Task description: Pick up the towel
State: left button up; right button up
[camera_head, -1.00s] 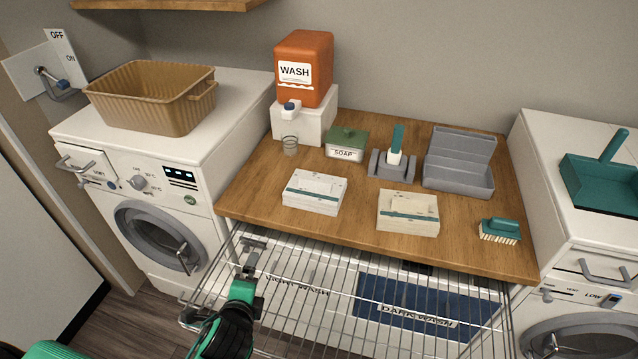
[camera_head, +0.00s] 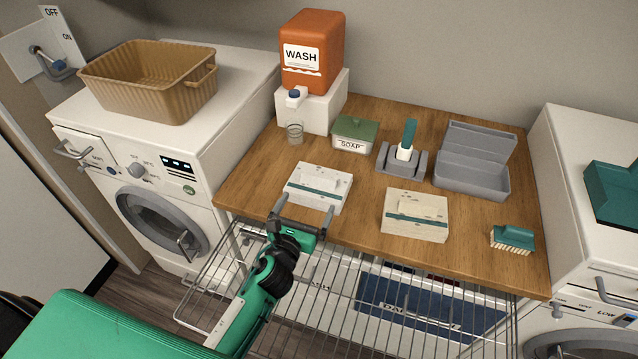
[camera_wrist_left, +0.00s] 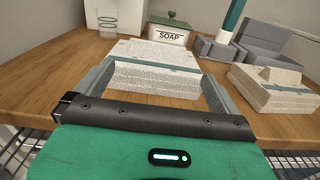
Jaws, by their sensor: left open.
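A folded white towel (camera_head: 316,184) with a teal stripe lies on the wooden counter (camera_head: 262,181). A second folded towel (camera_head: 415,215), cream with a teal stripe, lies to its right. My left gripper (camera_head: 308,203) is open at the counter's front edge, by the near side of the white towel. In the left wrist view the white towel (camera_wrist_left: 155,82) lies ahead between the two open fingers, not gripped. Whether the fingers touch it I cannot tell. The cream towel (camera_wrist_left: 272,90) is to the right there. My right gripper is out of view.
A soap box (camera_head: 354,133), a glass (camera_head: 295,133), an orange wash dispenser (camera_head: 312,52), a grey open box (camera_head: 473,165) and a brush (camera_head: 512,238) stand on the counter. A wire rack (camera_head: 335,295) is below. Washers flank both sides; a basket (camera_head: 148,82) tops the left one.

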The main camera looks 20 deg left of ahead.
aim_at(318, 179)
pick_arm(q)
jog(key=w, duration=0.2)
jog(key=shift+w, duration=0.4)
jog(key=shift+w+r+p, duration=0.2)
jog(key=shift+w+p, duration=0.3)
jog(key=w+p, duration=0.1)
jog(key=w, duration=0.2)
jog(key=shift+w, duration=0.25)
jog(key=shift+w+f, duration=0.1)
jog(key=shift+w, duration=0.35)
jog(key=c, duration=0.9)
jog(key=shift+o, duration=0.2)
jog(key=shift+r, duration=0.2)
